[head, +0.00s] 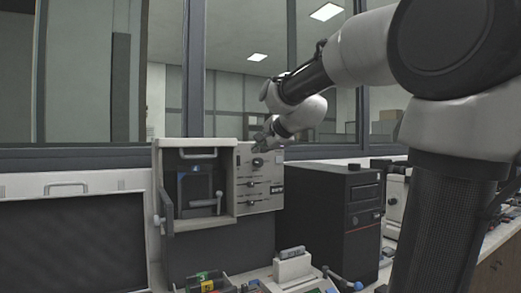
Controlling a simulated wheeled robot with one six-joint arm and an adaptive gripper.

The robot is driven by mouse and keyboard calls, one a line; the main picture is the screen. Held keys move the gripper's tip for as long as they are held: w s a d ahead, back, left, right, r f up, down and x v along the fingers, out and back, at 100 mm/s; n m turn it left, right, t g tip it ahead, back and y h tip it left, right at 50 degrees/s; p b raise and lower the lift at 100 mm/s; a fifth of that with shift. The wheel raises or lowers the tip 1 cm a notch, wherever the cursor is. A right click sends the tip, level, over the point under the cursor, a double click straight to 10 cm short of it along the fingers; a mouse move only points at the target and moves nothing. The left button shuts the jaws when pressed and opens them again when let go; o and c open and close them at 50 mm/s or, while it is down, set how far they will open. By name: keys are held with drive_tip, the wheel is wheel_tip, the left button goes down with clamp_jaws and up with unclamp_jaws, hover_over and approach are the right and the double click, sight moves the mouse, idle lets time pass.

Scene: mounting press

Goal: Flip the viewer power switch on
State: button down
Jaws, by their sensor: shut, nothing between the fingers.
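A grey-white machine (160,180) stands on the bench left of centre, with an open-fronted chamber. Its control panel (243,200) is on the right side and carries a dark round knob, small levers and a dark label. I cannot tell which control is the viewer power switch; it is too small to make out or hidden. My gripper (261,141) is shut and empty in front of the upper part of the panel, just above the round knob (257,162). I cannot tell whether the fingertips touch the panel.
A black computer tower (362,215) stands close right of the panel. An open case (70,235) with dark foam is at the left. Windows stand behind.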

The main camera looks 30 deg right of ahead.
sight(240, 166)
drive_tip(key=shift+s+f, duration=0.35)
drive_tip(key=shift+f, duration=0.3)
drive_tip(key=shift+w, duration=0.1)
drive_tip(key=x, duration=1.2)
drive_tip(key=shift+w+r, duration=0.25)
drive_tip(key=shift+w, duration=0.75)
drive_tip(key=shift+w+f, duration=0.25)
drive_tip(key=shift+w, duration=0.1)
drive_tip(key=shift+r, duration=0.15)
